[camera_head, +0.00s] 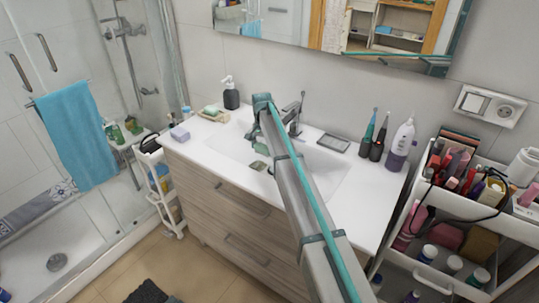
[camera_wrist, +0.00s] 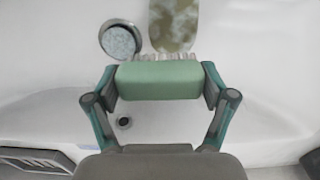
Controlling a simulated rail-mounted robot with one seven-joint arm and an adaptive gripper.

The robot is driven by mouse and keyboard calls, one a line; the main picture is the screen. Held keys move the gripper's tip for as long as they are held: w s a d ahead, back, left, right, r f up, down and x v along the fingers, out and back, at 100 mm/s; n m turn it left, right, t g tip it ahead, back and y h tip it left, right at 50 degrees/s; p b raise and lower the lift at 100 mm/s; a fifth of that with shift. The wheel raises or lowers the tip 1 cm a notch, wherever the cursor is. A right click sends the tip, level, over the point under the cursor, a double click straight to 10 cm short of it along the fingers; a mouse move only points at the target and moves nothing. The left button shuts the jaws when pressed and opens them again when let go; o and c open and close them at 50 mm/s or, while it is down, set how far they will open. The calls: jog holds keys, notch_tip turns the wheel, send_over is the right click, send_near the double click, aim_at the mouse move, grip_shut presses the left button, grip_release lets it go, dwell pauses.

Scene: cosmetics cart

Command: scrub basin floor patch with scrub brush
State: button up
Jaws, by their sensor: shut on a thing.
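My gripper (camera_wrist: 158,82) is shut on a green scrub brush (camera_wrist: 158,80), with a finger at each end of its block. Pale bristles show along the brush's far edge in the wrist view. A mottled olive-green patch (camera_wrist: 174,22) lies on the white basin floor just beyond the bristles. The bristles appear at the patch's near edge; I cannot tell whether they touch it. In the head view the patch (camera_head: 258,165) shows small in the basin (camera_head: 325,178), below the end of my arm. My arm hides part of the basin there.
A round metal drain (camera_wrist: 121,40) lies beside the patch. The faucet (camera_head: 293,115) stands behind the basin. A loaded cart (camera_head: 450,215) is at right.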

jog(key=shift+w+a+f+b, duration=0.2)
jog(key=shift+w+f+b, duration=0.05)
jog(key=shift+w+f, duration=0.35)
jog(key=shift+w+a+f+b, duration=0.25)
jog(key=shift+w+f, duration=0.25)
jog(key=shift+w, duration=0.2)
notch_tip(320, 180, down, 3)
jog(key=shift+f+b, duration=0.2)
jog(key=shift+b, duration=0.6)
jog(key=shift+s+a+p, duration=0.15)
jog(key=shift+s+a, duration=0.6)
jog(key=shift+s, duration=0.6)
jog(key=shift+s+a+p, duration=0.2)
jog(key=shift+s+a, duration=0.55)
jog(key=shift+s, duration=0.55)
jog(key=shift+s+a+p, duration=0.15)
jog(key=shift+s+a, duration=0.6)
jog(key=shift+s, duration=0.6)
jog(key=shift+f, duration=0.8)
jog(key=shift+w, duration=0.1)
